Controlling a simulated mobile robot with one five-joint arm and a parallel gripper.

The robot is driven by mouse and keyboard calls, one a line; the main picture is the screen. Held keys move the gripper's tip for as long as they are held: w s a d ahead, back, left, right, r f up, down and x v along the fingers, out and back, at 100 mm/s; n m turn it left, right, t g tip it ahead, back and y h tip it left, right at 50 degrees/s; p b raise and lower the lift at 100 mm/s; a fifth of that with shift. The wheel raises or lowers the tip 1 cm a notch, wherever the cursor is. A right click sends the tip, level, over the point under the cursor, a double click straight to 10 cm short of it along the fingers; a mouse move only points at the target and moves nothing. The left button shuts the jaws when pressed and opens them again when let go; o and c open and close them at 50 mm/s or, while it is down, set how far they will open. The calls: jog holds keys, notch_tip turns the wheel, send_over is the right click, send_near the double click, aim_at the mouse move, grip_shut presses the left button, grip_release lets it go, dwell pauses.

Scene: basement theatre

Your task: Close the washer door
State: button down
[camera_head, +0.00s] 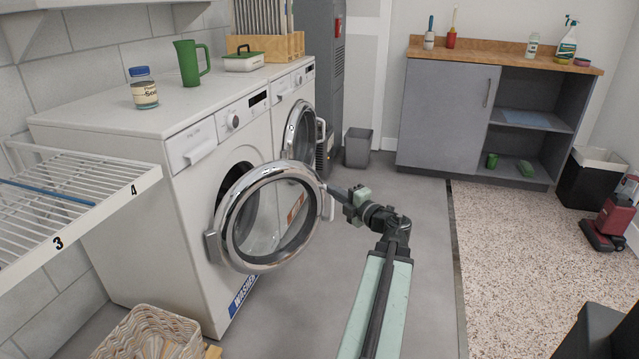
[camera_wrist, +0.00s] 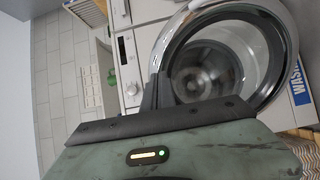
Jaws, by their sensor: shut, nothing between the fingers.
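The white washer (camera_head: 140,195) stands at left with its blue "WASHER" label (camera_head: 242,296) low on the front. Its round chrome-rimmed door (camera_head: 262,263) is swung wide open, hinged at its left and standing out from the front. A pale handle (camera_head: 328,206) is on the door's free right edge. My gripper (camera_head: 332,189) is shut and empty, with its tips close beside that edge near the handle; I cannot tell whether they touch. In the wrist view, the shut fingers (camera_wrist: 158,88) overlap the left side of the door ring (camera_wrist: 289,48), and the drum shows through it.
A second white machine (camera_head: 304,78) with its own open round door (camera_head: 293,128) stands just behind. A wire shelf (camera_head: 75,195) and a wicker basket (camera_head: 150,335) are at left. A grey bin (camera_head: 357,147) and cabinet (camera_head: 440,115) stand at the back.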

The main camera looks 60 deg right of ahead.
aim_at(304, 171)
jog(key=x, duration=1.3)
jog(key=shift+s+d, duration=0.1)
jog(key=shift+d, duration=0.15)
